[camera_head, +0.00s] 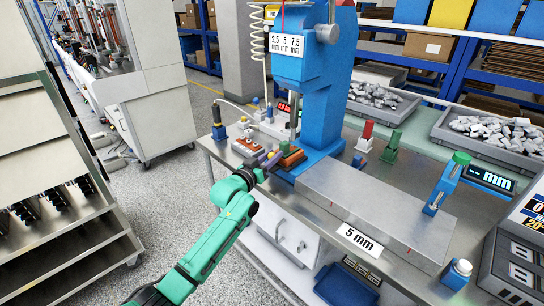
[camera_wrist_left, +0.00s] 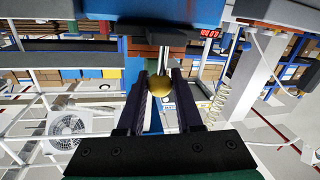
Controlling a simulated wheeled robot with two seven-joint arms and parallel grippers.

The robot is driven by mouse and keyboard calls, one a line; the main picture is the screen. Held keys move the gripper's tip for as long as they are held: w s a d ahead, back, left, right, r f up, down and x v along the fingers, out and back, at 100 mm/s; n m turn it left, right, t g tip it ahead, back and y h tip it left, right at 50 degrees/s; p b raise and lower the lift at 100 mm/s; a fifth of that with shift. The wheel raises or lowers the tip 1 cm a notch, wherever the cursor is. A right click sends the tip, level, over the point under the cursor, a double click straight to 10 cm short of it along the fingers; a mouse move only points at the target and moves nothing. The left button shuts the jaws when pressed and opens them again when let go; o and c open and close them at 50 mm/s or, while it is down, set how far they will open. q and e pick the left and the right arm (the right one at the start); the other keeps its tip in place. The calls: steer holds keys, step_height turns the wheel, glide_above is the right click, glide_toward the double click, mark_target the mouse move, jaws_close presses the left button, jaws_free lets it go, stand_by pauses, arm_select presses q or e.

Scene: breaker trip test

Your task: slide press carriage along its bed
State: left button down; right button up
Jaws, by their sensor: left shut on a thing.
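The blue press (camera_head: 318,105) stands on the steel bench, with a label reading 2.5, 5 and 7.5 mm on its head. A small orange-brown and green block (camera_head: 291,157), which looks like the press carriage, sits low at the press's front left. My left gripper (camera_head: 268,161) reaches it from the left, with its purple fingers beside the block. In the left wrist view the fingers (camera_wrist_left: 160,90) are shut on a round brass knob (camera_wrist_left: 159,84). The knob's joint to the carriage and most of the bed are hidden. My right gripper is not in view.
A long grey steel block (camera_head: 375,205) with a 5 mm label lies right of the press. A small orange-and-white fixture (camera_head: 246,146) stands left of it. Red (camera_head: 366,134) and green (camera_head: 391,146) pieces and grey part bins (camera_head: 485,150) are behind.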

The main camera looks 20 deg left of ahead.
arm_select(q)
steer(key=shift+a+r, duration=0.1)
steer(key=shift+a, duration=0.1)
steer(key=c, duration=0.7)
jaws_free()
steer(key=shift+o, duration=0.6)
steer(key=shift+w+a, duration=0.15)
steer(key=shift+s, duration=0.25)
steer(key=s+a+b, duration=0.1)
steer(key=s+a, duration=0.1)
steer(key=s, duration=1.2)
steer(key=shift+a, duration=0.25)
steer(key=shift+w+f, duration=0.1)
steer(key=shift+f, duration=0.15)
